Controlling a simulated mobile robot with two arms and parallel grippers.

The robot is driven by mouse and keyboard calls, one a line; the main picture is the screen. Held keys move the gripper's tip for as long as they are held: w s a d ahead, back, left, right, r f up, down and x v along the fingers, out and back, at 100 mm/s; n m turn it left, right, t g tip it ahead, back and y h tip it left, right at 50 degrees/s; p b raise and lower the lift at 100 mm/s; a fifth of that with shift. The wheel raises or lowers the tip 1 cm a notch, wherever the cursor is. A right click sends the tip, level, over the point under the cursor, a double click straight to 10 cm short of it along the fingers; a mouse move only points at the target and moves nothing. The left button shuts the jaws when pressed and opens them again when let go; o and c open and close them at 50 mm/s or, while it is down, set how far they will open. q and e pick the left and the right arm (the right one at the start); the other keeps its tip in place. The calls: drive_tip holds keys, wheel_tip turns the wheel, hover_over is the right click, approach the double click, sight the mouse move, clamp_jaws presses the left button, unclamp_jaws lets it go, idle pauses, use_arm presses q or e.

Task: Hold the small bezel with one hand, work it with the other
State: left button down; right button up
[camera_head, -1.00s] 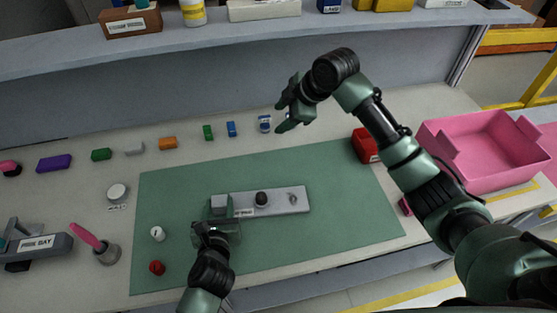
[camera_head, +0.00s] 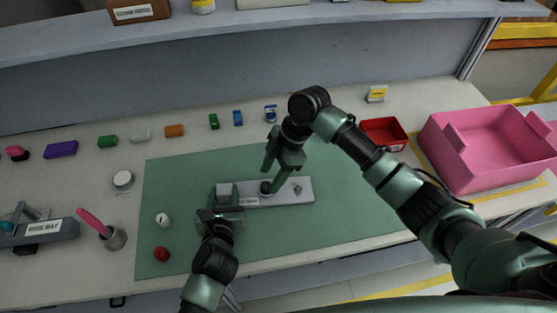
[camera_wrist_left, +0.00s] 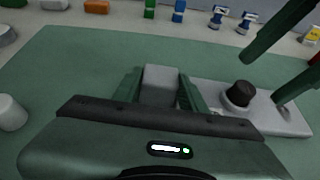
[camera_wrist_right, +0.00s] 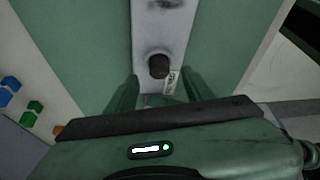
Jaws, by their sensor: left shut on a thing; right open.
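The small bezel (camera_head: 243,199) is a light grey plate lying on the green mat (camera_head: 352,221). It has a raised grey block at its left end, a black knob (camera_head: 266,187) in the middle and a small dark fitting (camera_head: 298,190) near the right end. My left gripper (camera_wrist_left: 160,88) is shut on the end block (camera_wrist_left: 160,82), one finger on each side. My right gripper (camera_head: 274,172) points down over the plate by the black knob, fingers apart. In the right wrist view the knob (camera_wrist_right: 158,66) shows just beyond its open fingers; I cannot tell whether they touch it.
A red tray (camera_head: 384,134) and a pink bin (camera_head: 490,150) stand at the right. Several small coloured blocks line the back. A white knob (camera_head: 162,220) and a red knob (camera_head: 161,254) lie left on the mat. A cup (camera_head: 114,238) stands further left. The mat's right part is clear.

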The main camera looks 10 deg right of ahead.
sight(266, 185)
drive_tip(key=shift+x, duration=1.6)
clamp_jaws()
drive_tip(key=shift+r, duration=0.1)
drive_tip(key=shift+r, duration=2.95)
use_arm(q)
drive_tip(key=c, duration=0.7)
unclamp_jaws()
